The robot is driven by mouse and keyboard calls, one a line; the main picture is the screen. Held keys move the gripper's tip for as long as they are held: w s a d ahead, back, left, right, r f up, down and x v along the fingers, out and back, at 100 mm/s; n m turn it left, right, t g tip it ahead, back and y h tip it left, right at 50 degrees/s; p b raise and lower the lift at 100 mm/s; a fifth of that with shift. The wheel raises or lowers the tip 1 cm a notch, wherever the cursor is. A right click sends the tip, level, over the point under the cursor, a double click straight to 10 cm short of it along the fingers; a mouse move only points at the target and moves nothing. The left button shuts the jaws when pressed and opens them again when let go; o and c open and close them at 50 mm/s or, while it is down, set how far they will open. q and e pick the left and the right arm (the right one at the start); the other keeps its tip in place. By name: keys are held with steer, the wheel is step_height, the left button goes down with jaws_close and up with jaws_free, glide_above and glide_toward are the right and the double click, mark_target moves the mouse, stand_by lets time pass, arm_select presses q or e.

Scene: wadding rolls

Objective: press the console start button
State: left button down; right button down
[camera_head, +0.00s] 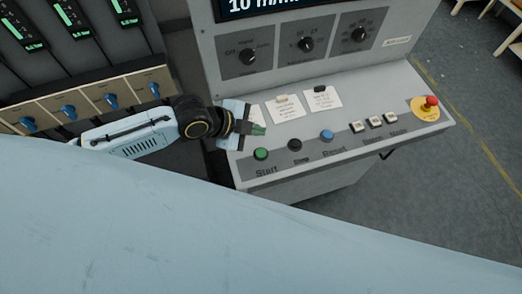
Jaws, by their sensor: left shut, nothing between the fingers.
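The green start button (261,154) sits at the left end of the button row on the grey console (300,176), with the word Start below it. My left gripper (257,130) reaches in from the left over the console's left edge. Its fingers are shut with nothing held, and their tips are a little above and behind the start button in the picture, apart from it. The button is in plain view. My right gripper is not in view.
Beside the start button are a black stop button (295,145), a blue reset button (327,136), white buttons (375,121) and a red emergency button (431,101). A panel with blue knobs (68,112) is at left. A large pale blue surface fills the foreground.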

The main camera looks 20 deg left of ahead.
mark_target(257, 153)
arm_select(q)
step_height(257, 153, down, 8)
steer(key=b, duration=0.7)
steer(key=shift+f, duration=0.1)
steer(key=shift+f+b, duration=0.3)
steer(key=shift+b, duration=0.1)
stand_by(1.3)
steer(key=shift+f, duration=0.4)
steer(key=shift+f+b, duration=0.45)
stand_by(0.5)
stand_by(0.4)
steer(key=shift+r+p, duration=0.85)
steer(key=shift+p, duration=0.05)
